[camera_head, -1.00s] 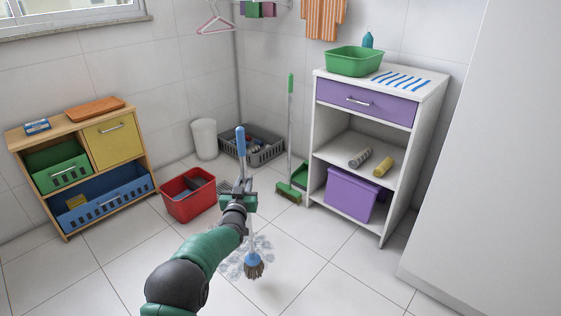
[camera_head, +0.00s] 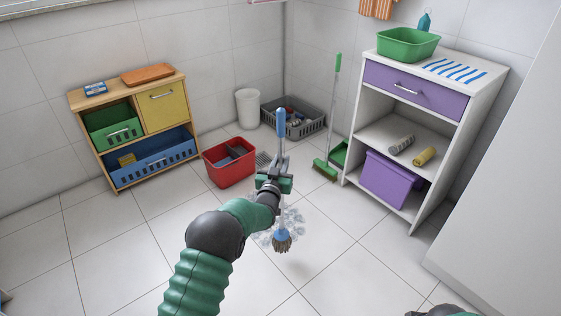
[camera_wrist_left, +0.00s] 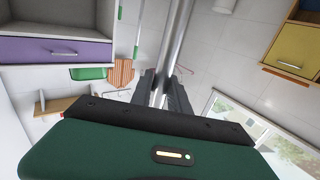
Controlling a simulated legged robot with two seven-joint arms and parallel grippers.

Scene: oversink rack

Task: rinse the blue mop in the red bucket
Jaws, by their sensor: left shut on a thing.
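The blue mop (camera_head: 281,124) stands nearly upright, with a blue handle top and a blue-collared, grey-brown head (camera_head: 282,241) low over the floor. I cannot tell whether the head touches the tiles. My left gripper (camera_head: 275,180) is shut on the mop's shaft; in the left wrist view its fingers (camera_wrist_left: 165,92) close around the silver shaft (camera_wrist_left: 176,40). The red bucket (camera_head: 229,174) stands on the floor to the left of and beyond the gripper, with a dark grey insert in its top.
A foamy wet patch (camera_head: 291,217) lies around the mop head. A wooden shelf (camera_head: 103,172) stands left, a white cabinet (camera_head: 430,214) right. A white bin (camera_head: 248,108), grey crate (camera_head: 306,125) and green broom (camera_head: 333,110) stand behind. Front floor is open.

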